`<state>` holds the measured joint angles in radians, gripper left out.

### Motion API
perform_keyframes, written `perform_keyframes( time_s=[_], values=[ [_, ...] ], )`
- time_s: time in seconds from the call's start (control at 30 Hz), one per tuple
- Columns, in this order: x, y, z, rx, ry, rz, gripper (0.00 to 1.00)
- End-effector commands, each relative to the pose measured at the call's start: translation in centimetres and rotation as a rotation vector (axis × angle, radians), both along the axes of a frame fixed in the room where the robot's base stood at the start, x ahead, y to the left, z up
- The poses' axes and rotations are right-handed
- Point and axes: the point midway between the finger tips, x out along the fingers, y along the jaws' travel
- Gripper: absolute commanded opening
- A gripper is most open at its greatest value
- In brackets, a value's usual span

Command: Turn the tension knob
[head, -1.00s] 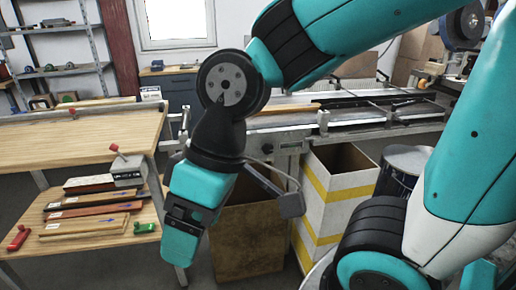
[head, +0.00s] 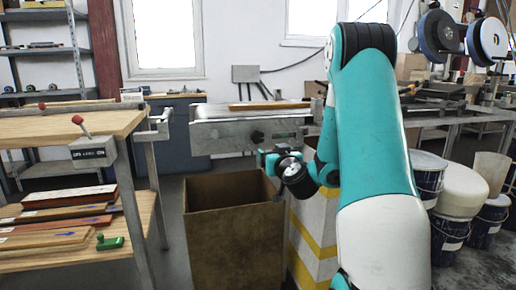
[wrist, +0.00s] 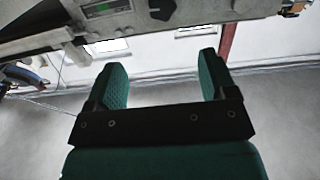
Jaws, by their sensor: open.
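A round black knob (head: 257,137) sits on the front side of the grey conveyor (head: 225,135). A black knob also shows at the top edge of the wrist view (wrist: 162,9), on the conveyor's side beside a green marked strip (wrist: 100,10). My gripper (head: 266,158) is just below and slightly right of the knob in the head view, partly hidden by my wrist. In the wrist view its two green fingers (wrist: 163,68) are apart with nothing between them. The knob lies beyond the fingertips, and I see no contact.
An open brown bin (head: 232,230) stands below the conveyor, beside a yellow-striped white bin (head: 305,245). A wooden bench (head: 60,128) with a red-knobbed lever box (head: 93,152) is at left. Buckets (head: 425,178) stand at right.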

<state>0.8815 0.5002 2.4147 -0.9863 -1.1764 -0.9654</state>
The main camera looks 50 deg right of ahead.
Motion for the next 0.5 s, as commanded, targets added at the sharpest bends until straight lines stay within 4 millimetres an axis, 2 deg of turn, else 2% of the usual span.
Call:
perform_keyframes(
  time_s=[0.13, 0.5],
  values=[
    [1.6, -0.8, 0.8, 0.001, 0.002, 0.004, 0.78],
    [6.5, -3.7, 1.0, 0.001, 0.002, 0.007, 0.78]
  ],
)
